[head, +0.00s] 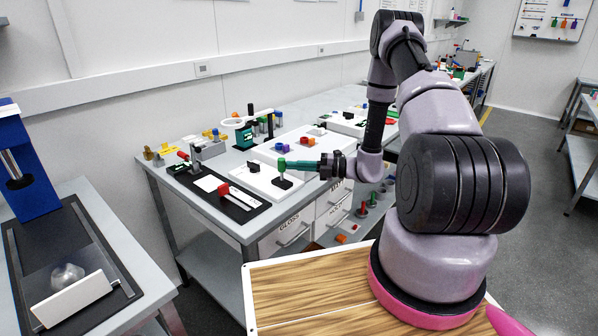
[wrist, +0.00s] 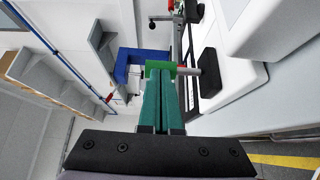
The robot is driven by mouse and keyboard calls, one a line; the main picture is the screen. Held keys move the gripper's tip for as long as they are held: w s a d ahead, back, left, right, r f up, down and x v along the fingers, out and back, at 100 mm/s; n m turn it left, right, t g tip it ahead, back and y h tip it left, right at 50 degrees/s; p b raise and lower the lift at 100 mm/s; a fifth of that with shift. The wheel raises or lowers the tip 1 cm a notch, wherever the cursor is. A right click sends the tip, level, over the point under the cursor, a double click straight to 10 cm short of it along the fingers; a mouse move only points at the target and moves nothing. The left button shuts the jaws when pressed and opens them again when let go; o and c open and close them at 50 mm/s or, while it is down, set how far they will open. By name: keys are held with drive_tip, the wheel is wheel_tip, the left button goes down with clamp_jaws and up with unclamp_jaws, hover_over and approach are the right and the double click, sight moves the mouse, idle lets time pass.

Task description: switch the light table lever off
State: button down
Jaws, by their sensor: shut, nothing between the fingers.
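A lever with a green top (head: 282,162) stands on a small black base (head: 283,183), on a low white light table (head: 262,181) at the bench's front edge. My gripper (head: 292,164), with teal fingers, is shut and empty, reaching in from the right at the height of the green top. In the wrist view the shut fingers (wrist: 165,74) end right at the green part (wrist: 187,71), and the black base (wrist: 208,73) is to the right. The tips look touching or nearly touching it; I cannot tell which. The fingers hide part of the lever.
A blue press (head: 24,165) is on the separate left bench.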

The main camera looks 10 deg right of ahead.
drive_tip(key=w+h, duration=0.1)
drive_tip(key=a+r+m+g+h, duration=0.1)
drive_tip(key=shift+w+a+m+h, duration=0.25)
drive_tip(key=shift+w+m+h, duration=0.05)
drive_tip(key=shift+w, duration=0.1)
drive_tip(key=shift+d+f, duration=0.1)
drive_tip(key=shift+f, duration=0.05)
drive_tip(key=w+r+v, duration=0.1)
drive_tip(key=r+v, duration=0.1)
drive_tip(key=v, duration=1.1)
drive_tip(key=shift+s+d+r, duration=0.15)
drive_tip(key=shift+d+r, duration=0.05)
drive_tip(key=shift+r, duration=0.1)
